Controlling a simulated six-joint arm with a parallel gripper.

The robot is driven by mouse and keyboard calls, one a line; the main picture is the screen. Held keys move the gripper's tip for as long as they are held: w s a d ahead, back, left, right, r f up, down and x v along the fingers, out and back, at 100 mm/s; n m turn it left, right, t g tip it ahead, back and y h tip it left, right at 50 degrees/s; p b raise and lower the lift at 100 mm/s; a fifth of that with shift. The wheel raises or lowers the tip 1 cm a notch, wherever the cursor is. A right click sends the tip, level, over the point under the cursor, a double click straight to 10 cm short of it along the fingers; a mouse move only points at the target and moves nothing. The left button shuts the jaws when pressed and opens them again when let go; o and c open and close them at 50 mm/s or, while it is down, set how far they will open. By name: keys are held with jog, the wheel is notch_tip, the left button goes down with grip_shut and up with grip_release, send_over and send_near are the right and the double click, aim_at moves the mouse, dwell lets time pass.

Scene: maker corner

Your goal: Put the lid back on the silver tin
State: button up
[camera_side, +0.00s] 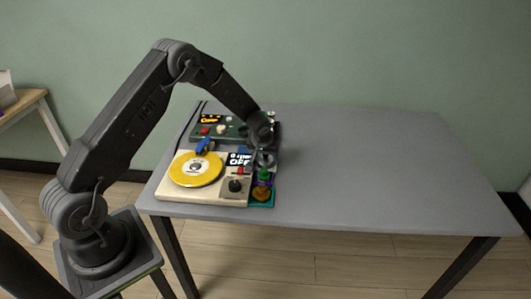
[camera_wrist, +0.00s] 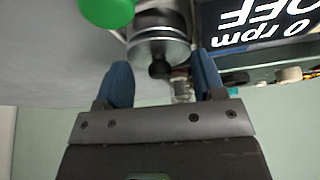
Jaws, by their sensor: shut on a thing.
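In the wrist view, a round silver lid (camera_wrist: 158,48) with a dark knob lies between the tips of my gripper's blue fingers (camera_wrist: 160,75). My gripper is shut on the lid. A dark, round shape lies just beyond the lid; I cannot tell whether it is the silver tin. In the side view, my gripper (camera_side: 262,150) is low over the right edge of the devices on the table. A small grey round shape (camera_side: 266,160) shows just below it, partly hidden; I cannot tell tin from lid there.
A cream device with a yellow disc (camera_side: 195,168) stands left of my gripper, with a display reading "0 rpm OFF" (camera_side: 238,159). A green panel (camera_side: 232,130) is behind. A green-topped thing (camera_side: 263,174) stands close in front. The table's right side (camera_side: 380,165) is clear.

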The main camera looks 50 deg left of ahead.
jog(key=shift+f, duration=0.3)
dwell(0.6)
jog(key=o, duration=1)
jog(key=shift+s+a, duration=0.1)
jog(key=shift+s, duration=0.05)
jog(key=shift+c, duration=0.2)
jog(key=shift+s+f, duration=0.1)
jog(key=shift+c, duration=1.2)
jog(key=shift+r, duration=0.3)
jog(key=o, duration=0.3)
jog(key=shift+r, duration=0.35)
jog(key=shift+o, duration=0.4)
jog(key=shift+r, duration=0.25)
jog(key=shift+w+r, duration=0.15)
jog(key=shift+r, duration=1.3)
jog(key=shift+w+r, duration=0.1)
jog(key=shift+r, duration=1.3)
